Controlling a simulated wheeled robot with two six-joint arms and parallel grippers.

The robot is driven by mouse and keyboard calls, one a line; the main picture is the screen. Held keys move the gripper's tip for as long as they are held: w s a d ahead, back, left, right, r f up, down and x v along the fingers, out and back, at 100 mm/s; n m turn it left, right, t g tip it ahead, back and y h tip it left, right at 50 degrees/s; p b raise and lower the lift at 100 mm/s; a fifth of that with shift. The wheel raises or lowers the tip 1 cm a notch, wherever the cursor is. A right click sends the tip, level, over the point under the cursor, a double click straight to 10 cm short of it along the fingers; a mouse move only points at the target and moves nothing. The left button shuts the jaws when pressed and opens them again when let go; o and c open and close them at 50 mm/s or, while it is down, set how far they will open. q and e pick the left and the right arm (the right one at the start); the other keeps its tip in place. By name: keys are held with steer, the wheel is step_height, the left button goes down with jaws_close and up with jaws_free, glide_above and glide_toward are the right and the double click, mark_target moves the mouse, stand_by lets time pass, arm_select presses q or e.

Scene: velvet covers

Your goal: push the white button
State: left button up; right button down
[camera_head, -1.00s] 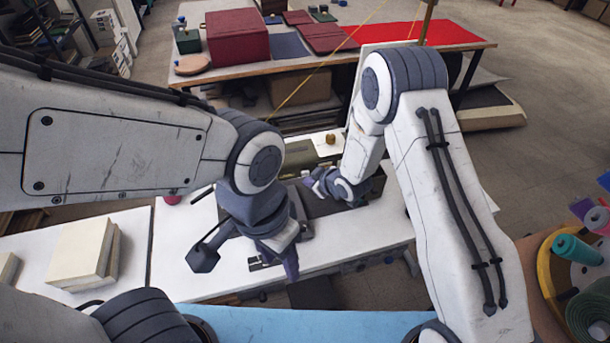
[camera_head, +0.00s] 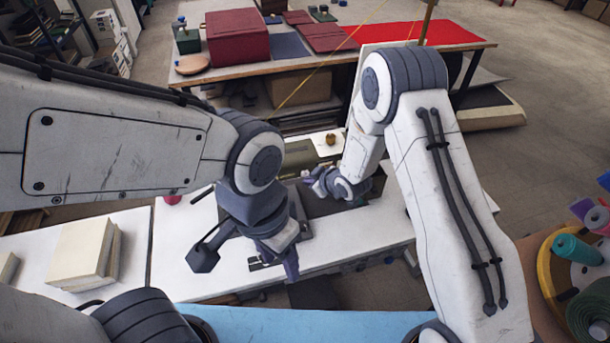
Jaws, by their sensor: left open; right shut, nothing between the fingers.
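My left gripper (camera_head: 284,268) hangs over the front part of the white table (camera_head: 190,260), pointing down. Its fingers are seen from behind and nothing shows between them. My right gripper (camera_head: 314,181) is shut and empty farther back, beside a dark grey-green machine (camera_head: 300,157) on the same table. I cannot make out a white button. My arms and grippers cover much of the machine and the table around it.
Cream blocks (camera_head: 82,250) lie at the table's left. A small pink item (camera_head: 172,199) stands near its back edge. Behind is a bench with a dark red box (camera_head: 238,40) and red cloth (camera_head: 425,34). Rolls of material (camera_head: 578,249) stand at the right.

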steer(key=shift+w+a, duration=0.1)
steer(key=shift+w, duration=0.5)
stand_by(0.3)
steer(key=shift+s, duration=0.1)
steer(key=shift+s+b, duration=0.3)
steer(key=shift+s, duration=0.25)
steer(key=s+d+b, duration=0.1)
steer(key=s+d, duration=0.1)
steer(key=s, duration=0.3)
steer(key=shift+s, duration=0.35)
stand_by(0.4)
